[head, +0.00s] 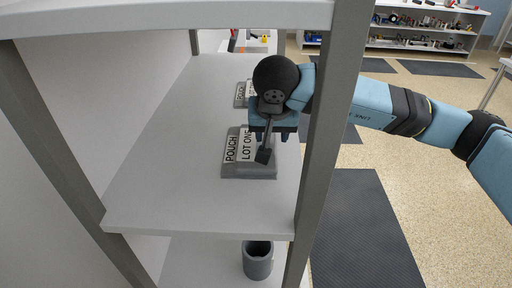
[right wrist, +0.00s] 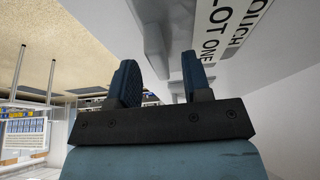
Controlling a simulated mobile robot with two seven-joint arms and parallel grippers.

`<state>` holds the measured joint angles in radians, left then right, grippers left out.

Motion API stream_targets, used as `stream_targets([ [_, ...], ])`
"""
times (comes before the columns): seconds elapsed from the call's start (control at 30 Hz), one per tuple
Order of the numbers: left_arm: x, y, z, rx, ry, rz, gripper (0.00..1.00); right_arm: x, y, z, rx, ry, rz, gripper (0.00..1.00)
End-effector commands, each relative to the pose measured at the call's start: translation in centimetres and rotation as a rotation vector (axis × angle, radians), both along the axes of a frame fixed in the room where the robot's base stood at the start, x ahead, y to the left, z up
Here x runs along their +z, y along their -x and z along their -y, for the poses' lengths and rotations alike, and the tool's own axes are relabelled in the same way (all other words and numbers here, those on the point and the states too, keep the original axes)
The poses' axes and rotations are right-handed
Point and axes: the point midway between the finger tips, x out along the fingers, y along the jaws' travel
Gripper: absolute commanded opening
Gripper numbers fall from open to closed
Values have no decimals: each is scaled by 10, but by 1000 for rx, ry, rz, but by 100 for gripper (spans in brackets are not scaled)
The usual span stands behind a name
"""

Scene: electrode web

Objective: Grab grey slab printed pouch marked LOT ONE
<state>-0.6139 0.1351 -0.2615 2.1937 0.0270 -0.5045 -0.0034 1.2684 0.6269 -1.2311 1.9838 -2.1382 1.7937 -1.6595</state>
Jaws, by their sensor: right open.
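The grey slab pouch (head: 232,163) lies on the white middle shelf (head: 160,180), with a white label reading POUCH and LOT ONE. My right gripper (head: 270,138) hangs over its far right part and hides some of it. In the right wrist view the two dark blue fingers (right wrist: 157,85) stand apart, open, with the grey slab's edge (right wrist: 155,40) and its label (right wrist: 225,30) beyond them. I cannot tell whether the fingers touch the slab. A second labelled grey slab (head: 241,94) lies farther back, partly hidden by my gripper. My left gripper is not in view.
A grey post (head: 325,130) of the rack stands right beside my right arm. An upper shelf (head: 170,16) overhangs the near side. A dark grey cup (head: 257,262) stands on the shelf below. The shelf surface left of the slab is clear.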

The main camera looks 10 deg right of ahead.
Motion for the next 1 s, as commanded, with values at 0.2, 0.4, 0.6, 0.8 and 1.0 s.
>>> stream_targets([
  [0.2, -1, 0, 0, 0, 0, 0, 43, -10, -4, 2, 1, 0, 1, 45],
  [0.4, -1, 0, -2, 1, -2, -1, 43, -10, -4, 2, 1, 1, 1, 19],
  [0.6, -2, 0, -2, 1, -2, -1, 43, -10, -4, 2, 1, 0, 1, 0],
  [0.8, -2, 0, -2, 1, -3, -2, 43, -9, -4, 2, 1, 0, 1, 0],
  [1.0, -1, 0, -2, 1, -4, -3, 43, 1, -5, 1, 0, 0, 3, 0],
])
